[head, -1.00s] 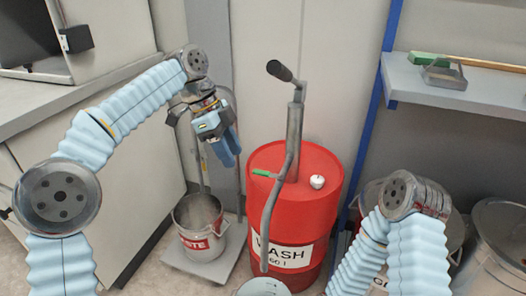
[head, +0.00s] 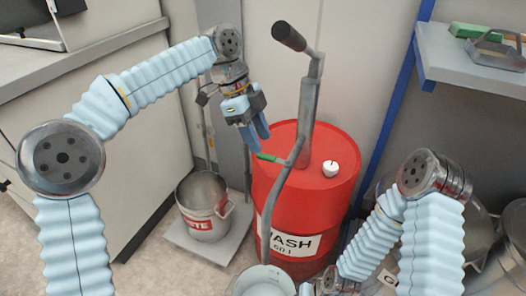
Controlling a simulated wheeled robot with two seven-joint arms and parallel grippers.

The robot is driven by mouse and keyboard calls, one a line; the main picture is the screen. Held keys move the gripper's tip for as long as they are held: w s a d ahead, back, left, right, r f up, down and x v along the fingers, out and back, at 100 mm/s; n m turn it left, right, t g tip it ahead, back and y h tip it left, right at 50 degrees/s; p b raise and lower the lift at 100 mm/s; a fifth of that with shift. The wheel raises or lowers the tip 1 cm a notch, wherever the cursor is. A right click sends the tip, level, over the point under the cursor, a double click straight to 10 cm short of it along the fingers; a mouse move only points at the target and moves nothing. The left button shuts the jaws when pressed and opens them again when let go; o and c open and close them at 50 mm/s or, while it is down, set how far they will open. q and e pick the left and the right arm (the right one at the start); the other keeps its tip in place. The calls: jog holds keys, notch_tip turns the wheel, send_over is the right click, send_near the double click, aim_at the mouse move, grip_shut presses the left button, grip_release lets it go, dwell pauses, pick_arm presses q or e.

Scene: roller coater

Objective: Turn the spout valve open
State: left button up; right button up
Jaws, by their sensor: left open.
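The spout valve has a small green handle (head: 267,157) on a grey bar that joins the pump's curved spout pipe (head: 275,205), above the red drum's lid. My left gripper (head: 257,141) points down with its blue fingers just above and left of the green handle. It is open, and I see nothing between its fingers. Whether a finger touches the handle is unclear from this angle.
The red WASH drum (head: 325,200) carries the grey pump (head: 310,110) and a white cap (head: 331,168). A metal waste bucket (head: 203,222) stands left of it. A pale container (head: 262,277) sits below the spout. A shelf (head: 480,68) is at the upper right.

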aim_at(267, 156)
pick_arm(q)
jog(key=shift+x, duration=1.75)
jog(key=shift+c, duration=0.2)
grip_shut()
